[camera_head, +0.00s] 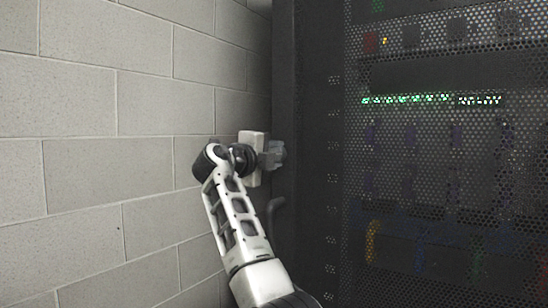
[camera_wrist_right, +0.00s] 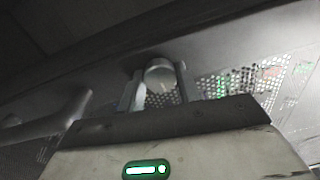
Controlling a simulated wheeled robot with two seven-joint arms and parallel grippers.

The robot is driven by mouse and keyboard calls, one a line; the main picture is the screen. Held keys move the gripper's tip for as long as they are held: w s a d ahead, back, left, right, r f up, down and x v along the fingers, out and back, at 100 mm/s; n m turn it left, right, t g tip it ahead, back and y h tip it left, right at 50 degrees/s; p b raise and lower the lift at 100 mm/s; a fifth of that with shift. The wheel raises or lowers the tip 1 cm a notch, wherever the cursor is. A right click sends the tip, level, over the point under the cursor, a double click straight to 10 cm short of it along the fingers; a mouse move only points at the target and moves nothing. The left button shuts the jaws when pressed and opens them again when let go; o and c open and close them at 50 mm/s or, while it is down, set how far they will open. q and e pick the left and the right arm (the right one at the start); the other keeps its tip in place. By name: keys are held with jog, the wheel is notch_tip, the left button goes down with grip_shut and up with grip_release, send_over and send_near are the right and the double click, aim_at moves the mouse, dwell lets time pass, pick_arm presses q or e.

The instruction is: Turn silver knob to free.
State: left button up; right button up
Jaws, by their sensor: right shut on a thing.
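The silver knob (camera_wrist_right: 160,74) shows in the right wrist view as a round, light grey shape on the dark rack door. My right gripper (camera_wrist_right: 158,88) has one finger on each side of it and is shut on it. In the head view my right gripper (camera_head: 276,154) reaches the left edge of the rack door, and the knob is hidden there behind the fingers. Which way the knob is turned I cannot tell. My left gripper is in neither view.
The dark rack (camera_head: 310,200) with its perforated door (camera_head: 440,190) fills the right. A dark curved handle (camera_head: 274,215) sits below my gripper; a grey bar-like shape (camera_wrist_right: 60,112) shows at the left in the wrist view. A pale block wall (camera_head: 110,180) stands close on the left.

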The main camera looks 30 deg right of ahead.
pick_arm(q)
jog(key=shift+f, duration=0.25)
pick_arm(e)
jog(key=shift+m, duration=0.5)
jog(key=o, duration=1)
pick_arm(q)
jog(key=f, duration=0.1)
jog(key=b, duration=0.1)
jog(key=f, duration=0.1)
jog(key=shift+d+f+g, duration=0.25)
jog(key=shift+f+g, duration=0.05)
pick_arm(e)
jog(key=v, duration=1.6)
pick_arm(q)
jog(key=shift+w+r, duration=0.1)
pick_arm(e)
jog(key=shift+r, duration=0.15)
